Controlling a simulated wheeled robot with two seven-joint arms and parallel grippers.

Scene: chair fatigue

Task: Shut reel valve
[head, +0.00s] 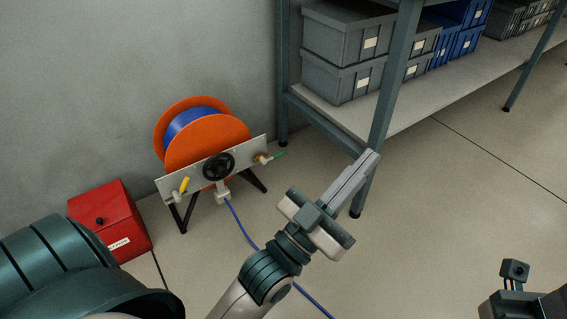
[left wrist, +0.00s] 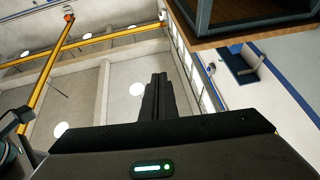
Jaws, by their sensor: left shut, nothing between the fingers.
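The hose reel (head: 207,135) stands on the floor by the wall, with orange discs, a blue hose wound between them and dark legs. A metal plate across its front carries a black handwheel (head: 218,166) in the middle. A yellow-handled lever (head: 183,186) is at the plate's left end and a green-handled lever (head: 276,155) at its right end. My left gripper (head: 367,161) is to the right of the reel, apart from it, shut and empty, its fingers pointing up and right. Its closed fingers also show in the left wrist view (left wrist: 158,82). My right gripper's fingers are not visible.
A red box (head: 110,221) sits left of the reel. A shelf rack (head: 385,100) with grey bins (head: 345,45) and blue bins stands behind my left gripper. A blue hose (head: 240,226) runs along the floor.

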